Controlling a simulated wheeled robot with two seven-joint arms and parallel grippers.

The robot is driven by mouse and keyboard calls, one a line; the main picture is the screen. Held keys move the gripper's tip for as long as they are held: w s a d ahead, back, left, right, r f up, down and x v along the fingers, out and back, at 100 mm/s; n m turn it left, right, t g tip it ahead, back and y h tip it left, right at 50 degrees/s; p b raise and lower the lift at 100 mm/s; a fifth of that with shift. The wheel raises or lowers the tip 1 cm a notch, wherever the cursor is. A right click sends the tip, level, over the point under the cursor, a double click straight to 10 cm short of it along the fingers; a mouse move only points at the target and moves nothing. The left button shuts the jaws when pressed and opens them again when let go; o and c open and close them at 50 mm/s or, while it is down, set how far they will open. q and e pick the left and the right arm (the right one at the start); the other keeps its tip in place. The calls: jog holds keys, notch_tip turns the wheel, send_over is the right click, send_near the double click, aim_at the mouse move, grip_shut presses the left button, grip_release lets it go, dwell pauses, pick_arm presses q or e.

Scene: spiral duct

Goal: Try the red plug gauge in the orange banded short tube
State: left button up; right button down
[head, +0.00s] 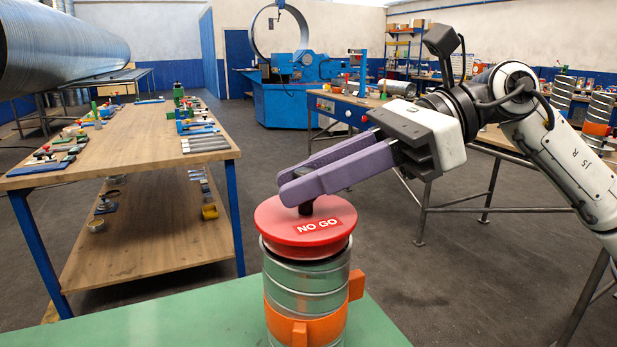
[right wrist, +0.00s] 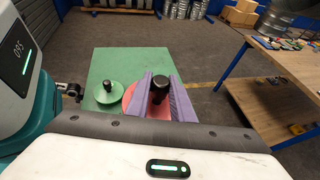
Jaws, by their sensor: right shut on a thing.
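The red plug gauge (head: 318,243), a disc labelled NO GO, sits at the top of the orange banded short tube (head: 303,292). The tube stands upright on the green surface (head: 208,318), with an orange band (head: 305,327) near its lower part. The gauge looks slightly tilted; I cannot tell how far it enters the tube. My right gripper (head: 298,190) is shut on the gauge's dark handle. In the right wrist view its purple fingers hold the black knob (right wrist: 159,88), with the red disc (right wrist: 132,99) below. The tube is hidden there. My left gripper is not seen.
A green disc gauge with a black knob (right wrist: 108,93) lies on the green surface, left of the red one. A wooden workbench (head: 125,140) with several tools stands at the left. The green surface has free room around the tube.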

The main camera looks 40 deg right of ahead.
jog(key=shift+f, duration=0.2)
jog(key=c, duration=1.5)
grip_release()
jog(key=shift+o, duration=0.2)
jog(key=b+v, duration=0.2)
jog(key=v, duration=0.8)
jog(key=shift+d, duration=0.15)
jog(key=shift+s, duration=0.1)
